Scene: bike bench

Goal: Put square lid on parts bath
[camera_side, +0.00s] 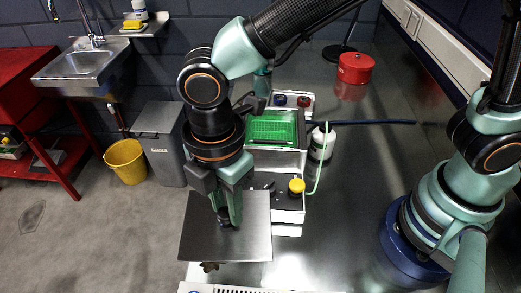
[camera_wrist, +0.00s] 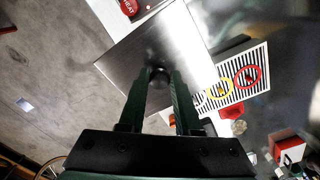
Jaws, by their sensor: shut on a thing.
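The square lid (camera_side: 200,235) is a flat, shiny metal plate with a dark knob in its middle. My gripper (camera_side: 228,222) points down and is shut on the knob, with the lid hanging roughly level below it. In the wrist view the two fingers (camera_wrist: 160,85) close around the round knob (camera_wrist: 158,76), and the lid (camera_wrist: 140,52) also shows there. An open steel box with a green mesh basket inside, which looks like the parts bath (camera_side: 277,160), stands behind and to the right of the lid. The lid is apart from it.
A white bottle with a green tube (camera_side: 321,143) stands right of the bath. A yellow-capped item (camera_side: 296,187) is in front of it. A red canister (camera_side: 355,68) stands farther back. A striped plate with coloured rings (camera_wrist: 235,77) shows in the wrist view. The bench's middle is clear.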

